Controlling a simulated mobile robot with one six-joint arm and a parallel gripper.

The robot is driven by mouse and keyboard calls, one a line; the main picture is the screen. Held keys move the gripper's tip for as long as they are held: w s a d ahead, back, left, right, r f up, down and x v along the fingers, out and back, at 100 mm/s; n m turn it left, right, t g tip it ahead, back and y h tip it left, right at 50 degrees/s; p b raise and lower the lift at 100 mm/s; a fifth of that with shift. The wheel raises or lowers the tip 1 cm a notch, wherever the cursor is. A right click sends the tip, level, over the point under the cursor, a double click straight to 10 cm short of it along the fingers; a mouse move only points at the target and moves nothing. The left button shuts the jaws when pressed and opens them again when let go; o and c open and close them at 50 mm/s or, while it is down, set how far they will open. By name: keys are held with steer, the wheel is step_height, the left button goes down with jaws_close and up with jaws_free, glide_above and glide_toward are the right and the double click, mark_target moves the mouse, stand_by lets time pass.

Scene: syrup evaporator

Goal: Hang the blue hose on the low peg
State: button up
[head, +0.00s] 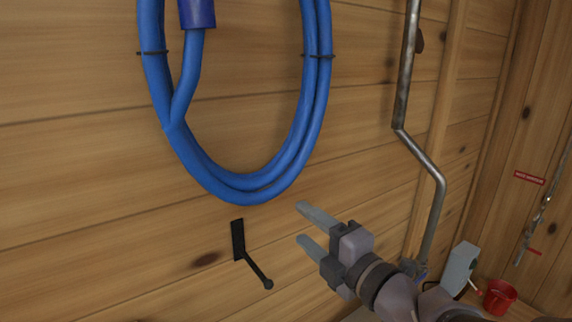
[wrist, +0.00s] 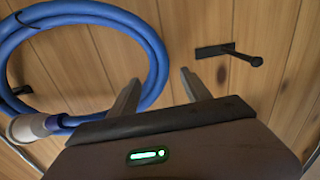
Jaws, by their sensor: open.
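The blue hose (head: 245,190) hangs as a coil against the plank wall, bound with dark ties; the head view cuts off its top. Its loop also shows in the wrist view (wrist: 157,62), with a grey end fitting at lower left. The low peg (head: 255,267), a black rod on a small plate, is below the coil and bare. It also shows in the wrist view (wrist: 242,56). My gripper (head: 304,223) is open and empty, below and right of the coil and above right of the peg. Its fingers (wrist: 159,78) also show in the wrist view.
A bent metal pipe (head: 400,95) runs down the wall to the right of the coil. The wall around the low peg is clear.

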steer(key=x, duration=1.6)
steer(key=shift+w+a+r, duration=0.25)
steer(key=shift+a+r, duration=0.05)
steer(key=shift+r, duration=0.05)
steer(key=shift+w+a+r, duration=0.1)
steer(key=shift+w, duration=0.05)
jaws_close()
steer(key=shift+f, duration=0.35)
stand_by(0.6)
steer(key=shift+r, duration=0.15)
